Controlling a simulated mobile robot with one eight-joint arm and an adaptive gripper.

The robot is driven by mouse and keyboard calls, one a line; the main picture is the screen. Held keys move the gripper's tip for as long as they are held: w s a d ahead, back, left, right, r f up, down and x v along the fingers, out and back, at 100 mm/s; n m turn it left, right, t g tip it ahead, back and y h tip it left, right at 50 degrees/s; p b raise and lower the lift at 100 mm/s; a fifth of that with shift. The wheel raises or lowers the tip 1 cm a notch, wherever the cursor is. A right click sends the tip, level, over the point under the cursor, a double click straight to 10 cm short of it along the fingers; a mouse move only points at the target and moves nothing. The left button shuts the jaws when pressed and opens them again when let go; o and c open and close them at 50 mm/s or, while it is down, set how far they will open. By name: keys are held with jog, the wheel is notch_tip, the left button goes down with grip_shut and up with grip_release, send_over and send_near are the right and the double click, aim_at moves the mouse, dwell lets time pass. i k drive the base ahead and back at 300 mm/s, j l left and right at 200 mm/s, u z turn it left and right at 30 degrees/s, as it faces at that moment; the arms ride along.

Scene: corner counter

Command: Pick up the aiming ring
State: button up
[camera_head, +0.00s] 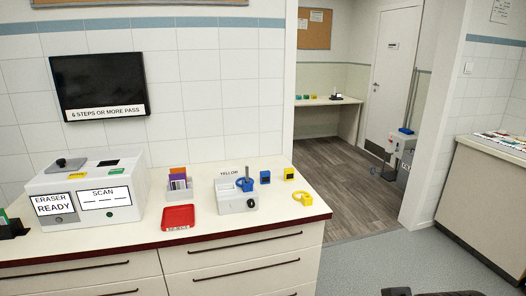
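A yellow ring (303,198) with a small block-like part lies on the counter near its right front edge. A blue ring-like piece (245,184) sits on a white box (237,197) beside a grey upright post (247,172). No label on either piece is legible, so I cannot tell which one is called the aiming ring. My gripper's fingers are not in view. Dark shapes at the bottom edge, right of centre, are too cut off to identify.
The counter (140,241) also holds a red tray (178,217), a card holder (180,188), a blue block (265,177), a yellow block (288,174) and a large white device (85,194). Open floor lies right of the counter, before another cabinet (487,205).

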aim_at(248, 186)
jog(key=i+j+u, duration=0.25)
jog(key=i, duration=0.55)
jog(key=i+u, duration=0.3)
jog(key=i, duration=0.5)
